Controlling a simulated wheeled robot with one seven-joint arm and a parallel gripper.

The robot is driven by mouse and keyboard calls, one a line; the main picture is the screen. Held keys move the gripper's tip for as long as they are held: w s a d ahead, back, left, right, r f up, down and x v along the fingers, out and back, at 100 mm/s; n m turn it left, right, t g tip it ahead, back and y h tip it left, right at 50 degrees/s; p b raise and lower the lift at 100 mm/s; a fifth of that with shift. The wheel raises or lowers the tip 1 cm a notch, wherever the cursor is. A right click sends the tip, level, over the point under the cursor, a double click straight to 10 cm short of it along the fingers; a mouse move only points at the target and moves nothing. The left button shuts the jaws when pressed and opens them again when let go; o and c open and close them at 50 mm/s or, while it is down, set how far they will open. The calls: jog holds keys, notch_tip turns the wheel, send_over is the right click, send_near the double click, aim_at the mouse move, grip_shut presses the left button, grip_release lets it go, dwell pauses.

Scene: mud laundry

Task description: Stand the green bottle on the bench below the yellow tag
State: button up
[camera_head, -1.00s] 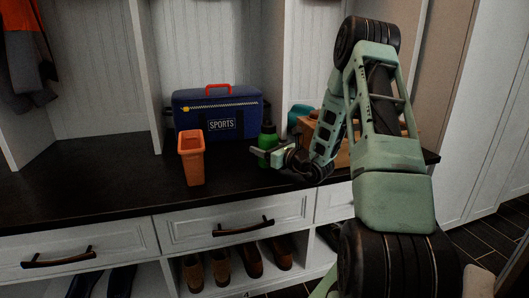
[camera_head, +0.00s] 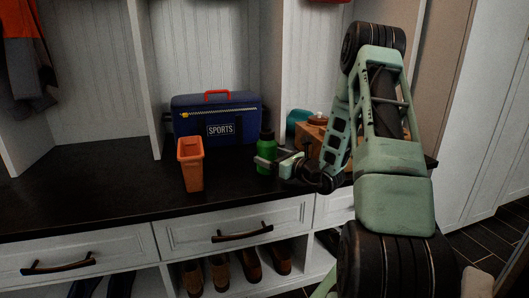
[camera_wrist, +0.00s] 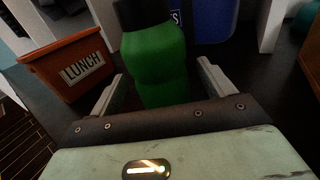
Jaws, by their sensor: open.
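The green bottle (camera_head: 266,148) with a dark cap stands upright on the dark bench (camera_head: 90,195), in front of the blue bag's right end. It also shows in the wrist view (camera_wrist: 158,65), large and just ahead between my two fingers. My gripper (camera_head: 268,163) is open at the bottle's lower part, its fingers (camera_wrist: 160,88) to either side with gaps visible. The bottle's base is hidden behind the gripper body in the wrist view. I see no yellow tag in either current view.
An orange bin (camera_head: 191,165) marked LUNCH in the wrist view (camera_wrist: 70,62) stands left of the bottle. A blue SPORTS bag (camera_head: 217,118) is behind. A wooden box (camera_head: 308,138) and a teal item (camera_head: 298,121) are to the right. The bench's left part is clear.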

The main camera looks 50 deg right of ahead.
jog(key=s+p, duration=0.1)
jog(key=s, duration=0.7)
jog(key=shift+s+a+p, duration=0.1)
jog(key=shift+a+p, duration=0.05)
jog(key=shift+p, duration=0.25)
jog(key=w+a+n+y, duration=0.1)
jog(key=a+y, duration=0.1)
jog(key=a, duration=0.1)
jog(key=w+a+r+n+g+y, duration=0.1)
jog(key=a+n+y, duration=0.1)
jog(key=a, duration=0.1)
jog(key=w+a+r+n+y, duration=0.1)
jog(key=w+a+y, duration=0.1)
jog(key=a, duration=0.2)
jog(key=shift+a+r+n, duration=0.1)
jog(key=shift+r+n, duration=0.05)
jog(key=shift+n, duration=0.25)
jog(key=s+a+r+n+g+y, duration=0.15)
jog(key=a+n+g+y, duration=0.35)
jog(key=a, duration=0.6)
jog(key=s+a+r+n+g+y, duration=0.1)
jog(key=s+a+n+g+y, duration=0.15)
jog(key=a+n+g, duration=0.65)
jog(key=s+a+n+g+h, duration=0.3)
jog(key=s+a+n+h, duration=0.9)
jog(key=n, duration=1.3)
jog(key=s+a, duration=0.5)
jog(key=s, duration=0.1)
jog(key=shift+s+f, duration=0.15)
jog(key=shift+s, duration=0.1)
